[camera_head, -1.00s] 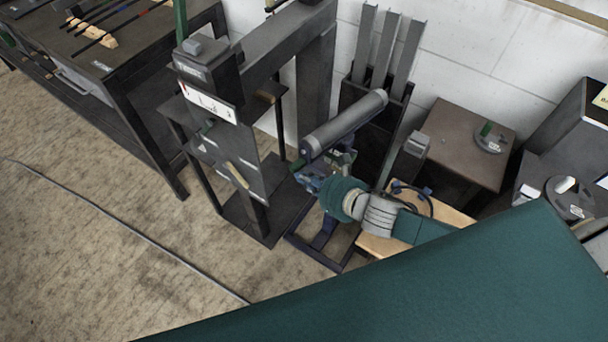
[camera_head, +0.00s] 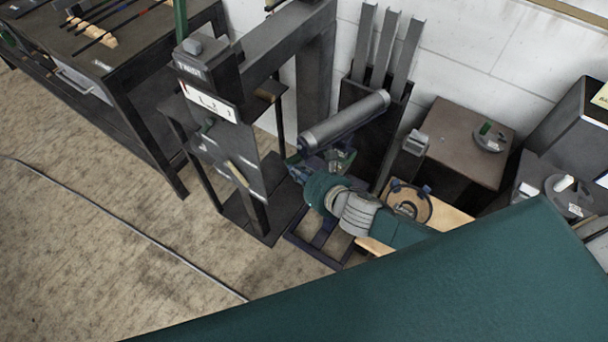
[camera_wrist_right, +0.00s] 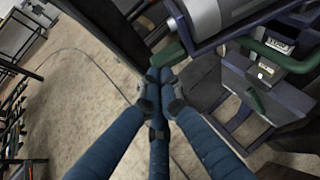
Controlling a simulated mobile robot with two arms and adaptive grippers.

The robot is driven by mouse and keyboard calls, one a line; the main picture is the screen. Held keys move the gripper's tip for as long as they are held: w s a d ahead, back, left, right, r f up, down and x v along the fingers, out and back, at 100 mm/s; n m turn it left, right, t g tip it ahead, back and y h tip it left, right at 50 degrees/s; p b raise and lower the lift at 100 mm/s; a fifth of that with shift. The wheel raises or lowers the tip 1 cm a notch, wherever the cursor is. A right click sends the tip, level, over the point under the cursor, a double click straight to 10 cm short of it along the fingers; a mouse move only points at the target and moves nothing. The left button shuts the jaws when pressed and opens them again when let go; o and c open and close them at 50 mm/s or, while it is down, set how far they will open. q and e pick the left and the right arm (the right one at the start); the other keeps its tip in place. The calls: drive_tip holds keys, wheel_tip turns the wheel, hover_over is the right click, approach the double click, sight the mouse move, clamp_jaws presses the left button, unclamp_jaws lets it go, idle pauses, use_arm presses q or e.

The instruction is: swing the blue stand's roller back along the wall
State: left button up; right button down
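The roller (camera_head: 345,120) is a grey cylinder slanting from lower left to upper right in the head view. Its stand (camera_head: 325,232) is dark blue, with its base on the floor; the right arm covers part of it. My right gripper (camera_head: 297,172) is at the roller's near left end, low beside it. In the right wrist view, the blue fingers of the gripper (camera_wrist_right: 160,76) come together at their tips, beside a green bar (camera_wrist_right: 172,53) under the roller (camera_wrist_right: 215,15). Whether the tips touch the bar is unclear. My left gripper is not in view.
A dark machine (camera_head: 225,120) stands close left of the roller. A rack with upright metal channels (camera_head: 380,50) stands behind it against the white wall. A brown cabinet (camera_head: 465,140) and a wooden board (camera_head: 450,215) are to the right. Open floor (camera_head: 110,230) lies left.

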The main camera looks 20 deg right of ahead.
drive_tip(key=w+a+m+h, duration=0.2)
drive_tip(key=w+m+h, duration=0.4)
drive_tip(key=w, duration=0.8)
drive_tip(key=shift+w+a+h, duration=0.15)
drive_tip(key=shift+a+h, duration=0.1)
drive_tip(key=shift+h, duration=0.15)
